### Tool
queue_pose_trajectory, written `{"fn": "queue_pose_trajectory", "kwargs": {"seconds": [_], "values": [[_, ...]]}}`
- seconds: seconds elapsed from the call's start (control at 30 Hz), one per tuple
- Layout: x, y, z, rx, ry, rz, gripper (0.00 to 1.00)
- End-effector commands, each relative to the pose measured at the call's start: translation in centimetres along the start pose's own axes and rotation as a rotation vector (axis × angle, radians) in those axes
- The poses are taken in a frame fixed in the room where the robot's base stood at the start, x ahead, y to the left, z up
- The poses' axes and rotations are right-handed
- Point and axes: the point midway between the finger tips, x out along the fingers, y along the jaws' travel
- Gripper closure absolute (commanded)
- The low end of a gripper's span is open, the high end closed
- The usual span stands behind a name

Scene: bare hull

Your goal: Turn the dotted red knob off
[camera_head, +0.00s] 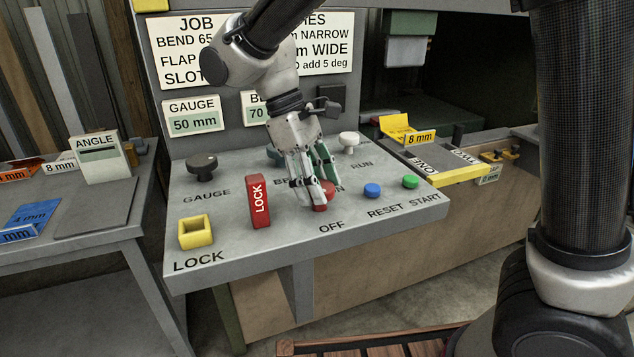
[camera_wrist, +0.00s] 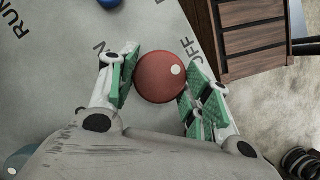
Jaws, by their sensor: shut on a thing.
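The red knob (camera_head: 322,205) sits on the sloping grey panel, above the OFF label (camera_head: 331,227). In the wrist view the round red knob (camera_wrist: 157,80) has a white dot (camera_wrist: 176,70) on its right side, on the side towards the OFF lettering (camera_wrist: 195,47). My gripper (camera_head: 318,193) reaches down from above and is shut on the knob, with one green-padded finger on each side. In the head view my fingers partly hide the knob and the ON label.
A blue button (camera_head: 372,191) and a green button (camera_head: 410,182) are to the right. A black knob (camera_head: 202,163) and a white knob (camera_head: 348,140) sit farther back.

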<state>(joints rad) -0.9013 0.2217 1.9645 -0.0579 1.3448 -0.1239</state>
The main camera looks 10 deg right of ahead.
Motion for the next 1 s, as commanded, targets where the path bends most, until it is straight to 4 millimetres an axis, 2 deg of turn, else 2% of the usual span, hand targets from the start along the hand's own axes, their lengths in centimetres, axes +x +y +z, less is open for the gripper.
{"fn": "queue_pose_trajectory", "kwargs": {"seconds": [0.07,0.1,0.2,0.5,0.63,0.77,1.0], "values": [[-0.1,0.0,0.0,0.001,0.002,0.001,0.75],[-0.1,0.0,0.0,0.001,0.002,0.001,0.46],[-0.1,0.0,0.0,0.0,0.002,0.001,0.3],[-0.1,0.0,0.0,-0.001,0.001,0.001,0.3],[-0.9,0.0,-0.1,-0.001,0.002,0.001,0.3],[-3.3,0.0,-0.1,-0.001,0.005,0.001,0.3],[-8.6,0.0,-0.1,-0.001,0.004,0.001,0.3]]}}
